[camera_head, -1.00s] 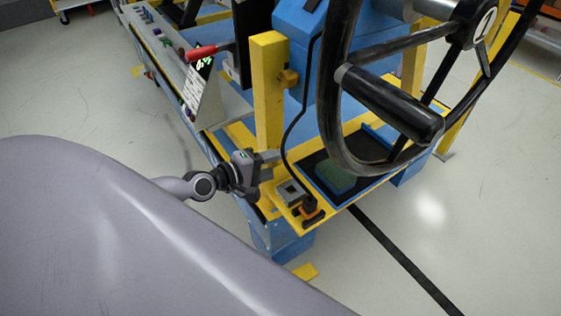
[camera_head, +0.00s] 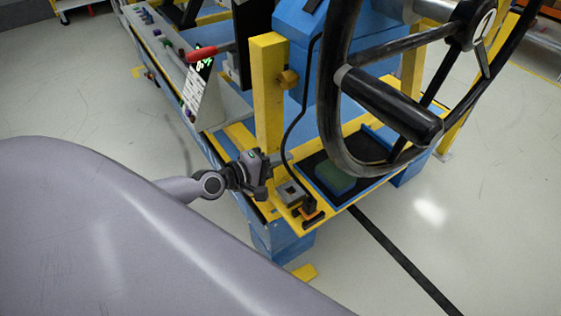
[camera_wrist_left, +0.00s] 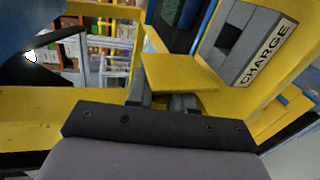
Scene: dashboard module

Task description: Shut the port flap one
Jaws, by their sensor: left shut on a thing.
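The grey charge port (camera_head: 290,191) sits on the yellow edge of the blue bench. In the left wrist view, the port (camera_wrist_left: 248,38) shows a dark square recess, uncovered, beside a CHARGE label. A yellow plate (camera_wrist_left: 180,72), which looks like the port flap, stands out beside the recess at my left gripper's fingertips. My left gripper (camera_wrist_left: 163,98) is shut on this plate, which hides part of the fingers. In the head view my left gripper (camera_head: 265,178) is just left of the port, at the yellow post's foot. The flap cannot be made out there. My right gripper is out of view.
A yellow post (camera_head: 267,95) rises behind the gripper. A large black steering wheel (camera_head: 340,140) hangs over a dark tray with a green block (camera_head: 335,178). Open floor lies right of the bench.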

